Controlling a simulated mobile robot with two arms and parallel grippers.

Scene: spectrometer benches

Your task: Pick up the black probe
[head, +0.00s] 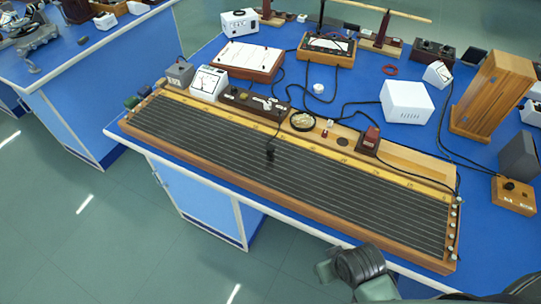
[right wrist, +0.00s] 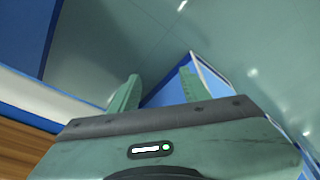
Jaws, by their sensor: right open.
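The black probe (head: 270,153) is a small dark piece standing on the wired board (head: 190,133), near the middle of its length. A thin dark lead runs up from it toward the meters behind. The board is a long wooden frame with dark parallel wires and a yellow scale. My right gripper (head: 326,268) is at the bottom of the head view, in front of the board's near edge and well away from the probe. In the right wrist view its two green fingers (right wrist: 158,92) are apart with nothing between them. My left gripper is not in view.
Behind the board stand a dial meter (head: 208,83), a dark switch box (head: 253,103), a round dish (head: 303,120) and a maroon block (head: 367,139). A white box (head: 407,101) and wooden cabinet (head: 493,92) stand at the right. Black cables cross the blue bench top. Floor is clear at lower left.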

